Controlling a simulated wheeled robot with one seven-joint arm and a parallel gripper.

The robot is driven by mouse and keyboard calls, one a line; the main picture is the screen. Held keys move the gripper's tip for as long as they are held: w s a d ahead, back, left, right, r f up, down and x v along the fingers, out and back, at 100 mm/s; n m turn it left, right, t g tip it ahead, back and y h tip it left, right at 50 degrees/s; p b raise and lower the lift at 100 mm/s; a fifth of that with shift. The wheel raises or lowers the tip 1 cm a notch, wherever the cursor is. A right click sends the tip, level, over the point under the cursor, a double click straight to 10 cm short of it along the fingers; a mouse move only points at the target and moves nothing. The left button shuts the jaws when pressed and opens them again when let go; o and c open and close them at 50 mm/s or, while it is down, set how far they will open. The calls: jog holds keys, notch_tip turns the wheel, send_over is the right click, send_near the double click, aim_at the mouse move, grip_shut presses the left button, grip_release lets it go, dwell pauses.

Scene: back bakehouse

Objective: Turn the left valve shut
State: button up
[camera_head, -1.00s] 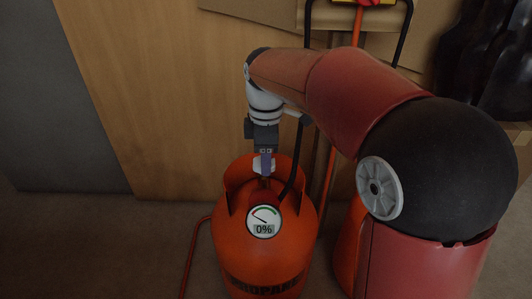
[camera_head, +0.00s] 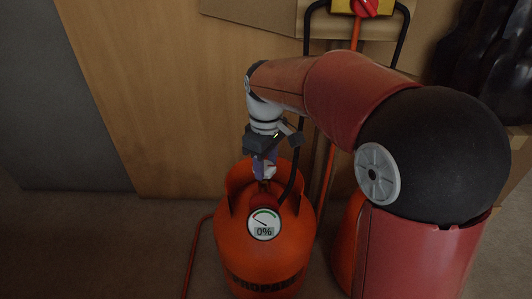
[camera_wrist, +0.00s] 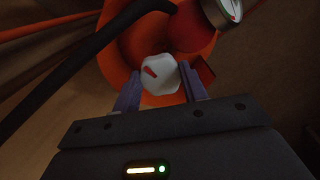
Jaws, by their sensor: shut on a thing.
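An orange propane cylinder (camera_head: 262,262) stands on the floor. Its round gauge (camera_head: 264,224) reads 0%, and the gauge also shows at the top of the wrist view (camera_wrist: 222,10). A white valve knob (camera_wrist: 160,74) with a red mark sits inside the cylinder's collar (camera_wrist: 118,50). My gripper (camera_head: 264,172) points down into the collar from above. In the wrist view its two purple fingers (camera_wrist: 161,92) are on either side of the white knob, shut on it. In the head view the knob is mostly hidden by the fingers.
A black hose (camera_wrist: 85,60) runs from the valve past my gripper. A second orange cylinder (camera_head: 345,245) stands to the right, partly behind my arm. A yellow box with a red knob (camera_head: 364,6) is at the top. A red hose (camera_head: 194,255) lies on the left floor.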

jog(key=m+p, duration=0.2)
jog(key=m, duration=0.2)
jog(key=shift+s+r+m, duration=0.1)
jog(key=shift+r+m, duration=0.05)
jog(key=shift+m, duration=0.15)
jog(key=m+p, duration=0.1)
jog(key=m, duration=0.3)
jog(key=shift+a, duration=0.15)
jog(key=m+p, duration=0.1)
jog(key=m, duration=0.4)
jog(key=shift+p, duration=0.35)
jog(key=shift+a+m+p, duration=0.15)
jog(key=shift+m+p, duration=0.25)
jog(key=shift+m, duration=1.4)
jog(key=o, duration=1)
jog(key=shift+c, duration=0.2)
